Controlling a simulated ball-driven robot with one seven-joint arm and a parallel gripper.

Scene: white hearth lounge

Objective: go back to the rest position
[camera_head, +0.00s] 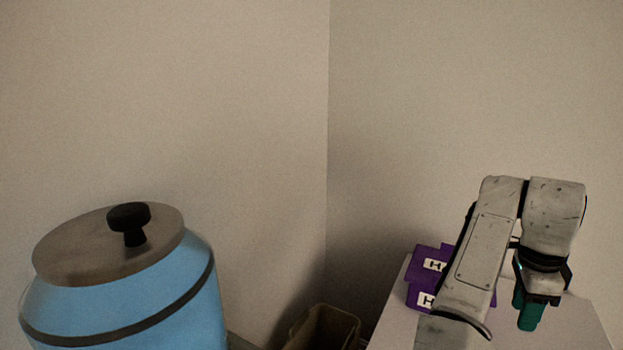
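My gripper (540,292) hangs from my bent arm at the right, pointing down over a pale table top (577,325). Teal parts (529,314) show at its lower end. I cannot tell whether these are its fingers or a thing held between them. The gap between the fingertips does not show clearly, nor does whether the teal parts touch the table top.
Purple boxes (426,262) with white "H" labels sit on the table's left part, partly hidden by my arm. A blue canister (180,315) with a grey lid and black knob stands at the left. An olive bin (325,328) stands between. Plain walls rise behind.

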